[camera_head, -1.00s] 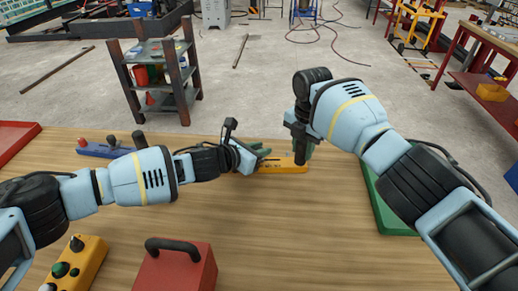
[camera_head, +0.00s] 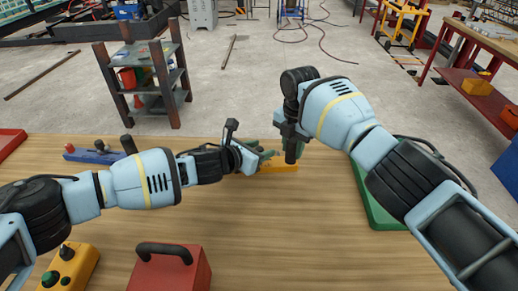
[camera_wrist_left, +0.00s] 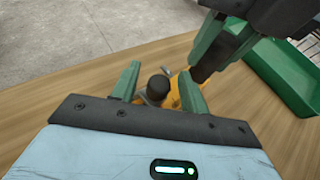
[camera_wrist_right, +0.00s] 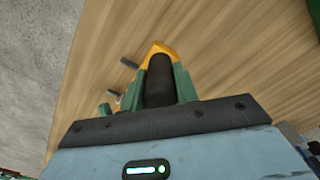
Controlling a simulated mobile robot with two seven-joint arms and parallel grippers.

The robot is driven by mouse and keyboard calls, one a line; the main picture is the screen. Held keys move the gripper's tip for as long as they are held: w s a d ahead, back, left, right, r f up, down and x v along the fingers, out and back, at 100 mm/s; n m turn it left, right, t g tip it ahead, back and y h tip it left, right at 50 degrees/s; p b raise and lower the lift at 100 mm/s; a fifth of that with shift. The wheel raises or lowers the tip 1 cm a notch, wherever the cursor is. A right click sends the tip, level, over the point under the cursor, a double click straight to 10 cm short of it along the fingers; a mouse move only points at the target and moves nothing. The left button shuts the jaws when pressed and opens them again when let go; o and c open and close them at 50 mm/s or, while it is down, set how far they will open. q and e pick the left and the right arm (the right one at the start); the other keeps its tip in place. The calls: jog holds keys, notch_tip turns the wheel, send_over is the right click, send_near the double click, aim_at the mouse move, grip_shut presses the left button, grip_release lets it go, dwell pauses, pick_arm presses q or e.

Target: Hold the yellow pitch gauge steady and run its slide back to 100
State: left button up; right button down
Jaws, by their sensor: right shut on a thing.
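The yellow pitch gauge (camera_head: 281,168) lies on the wooden table, largely hidden behind both grippers. My right gripper (camera_head: 291,150) points down at its right part. In the right wrist view its green fingers are shut on a thick black grip (camera_wrist_right: 159,80), with a yellow end of the gauge (camera_wrist_right: 158,48) beyond. My left gripper (camera_head: 262,154) is just left of the right one. In the left wrist view its fingers stand apart, with a dark round knob (camera_wrist_left: 158,88) between them and clear gaps showing. The slide's scale reading cannot be made out.
A green tray (camera_head: 378,205) is at the table's right. A red box with a black handle (camera_head: 172,270) and a yellow button box (camera_head: 70,268) stand at the front left. A blue item with knobs (camera_head: 95,154) lies at the back left. The table's middle front is clear.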

pick_arm(q)
jog(key=shift+a, duration=0.1)
jog(key=v, duration=1.2)
